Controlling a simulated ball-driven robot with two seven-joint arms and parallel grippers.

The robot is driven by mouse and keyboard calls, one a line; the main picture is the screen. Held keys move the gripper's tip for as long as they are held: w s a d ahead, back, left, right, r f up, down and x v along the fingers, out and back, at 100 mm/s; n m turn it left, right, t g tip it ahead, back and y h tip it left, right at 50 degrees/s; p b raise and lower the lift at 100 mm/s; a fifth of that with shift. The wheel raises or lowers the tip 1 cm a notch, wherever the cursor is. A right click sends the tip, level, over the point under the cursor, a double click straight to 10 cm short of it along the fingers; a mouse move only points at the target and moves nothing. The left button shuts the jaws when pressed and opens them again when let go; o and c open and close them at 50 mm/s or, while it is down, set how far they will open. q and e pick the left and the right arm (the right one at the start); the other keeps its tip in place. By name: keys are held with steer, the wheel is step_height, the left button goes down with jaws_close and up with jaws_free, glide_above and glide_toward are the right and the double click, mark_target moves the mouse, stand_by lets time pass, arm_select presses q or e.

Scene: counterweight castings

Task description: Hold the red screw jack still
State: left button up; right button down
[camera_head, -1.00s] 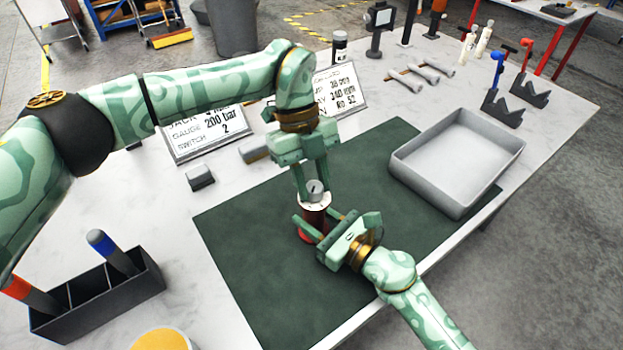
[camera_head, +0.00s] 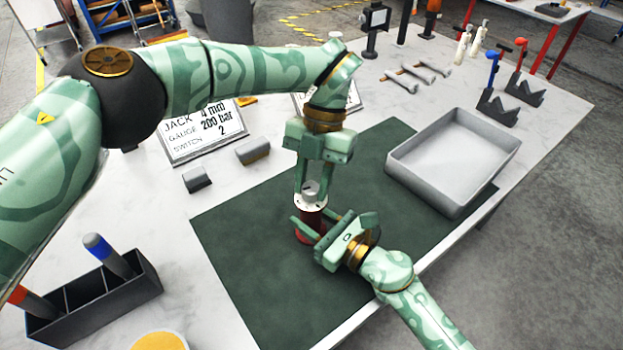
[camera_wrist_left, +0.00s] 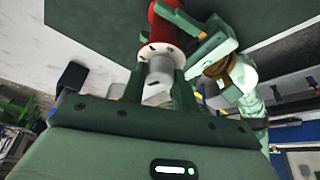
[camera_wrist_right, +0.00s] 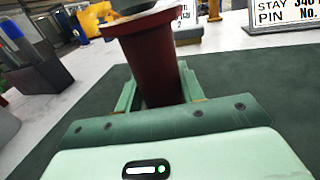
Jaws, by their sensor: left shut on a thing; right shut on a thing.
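The red screw jack (camera_head: 303,236) stands upright on the dark green mat (camera_head: 245,265). It has a white marked ring and a grey knob (camera_head: 312,187) on top. My left gripper (camera_head: 313,190) reaches down from above and is shut on the knob; the left wrist view shows the knob (camera_wrist_left: 158,80) between its fingers. My right gripper (camera_head: 310,229) comes in low from the front right and is shut on the red body. In the right wrist view the red body (camera_wrist_right: 153,62) stands between the fingers; its lower part is hidden.
A grey tray (camera_head: 425,185) sits on the mat's right part. Two small blocks (camera_head: 197,180) (camera_head: 252,151) and sign plates (camera_head: 205,135) lie behind the mat. A dark divided holder (camera_head: 95,305) stands front left. The mat's front left is clear.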

arm_select(q)
steer(key=m, duration=0.2)
steer(key=m+t+y, duration=0.1)
steer(key=m, duration=0.1)
steer(key=shift+m+y, duration=0.3)
arm_select(e)
steer(key=shift+d, duration=0.1)
arm_select(q)
steer(key=m+t, duration=0.1)
steer(key=m, duration=0.1)
steer(key=m+t+y, duration=0.1)
steer(key=m, duration=0.2)
steer(key=shift+s, duration=0.2)
steer(key=m+t, duration=0.1)
steer(key=m, duration=0.4)
steer(key=shift+s+t, duration=0.1)
steer(key=shift+t, duration=0.3)
steer(key=shift+m+t, duration=0.9)
steer(key=shift+m, duration=1.4)
steer(key=o, duration=1)
steer(key=shift+s, duration=0.15)
steer(key=shift+d, duration=0.1)
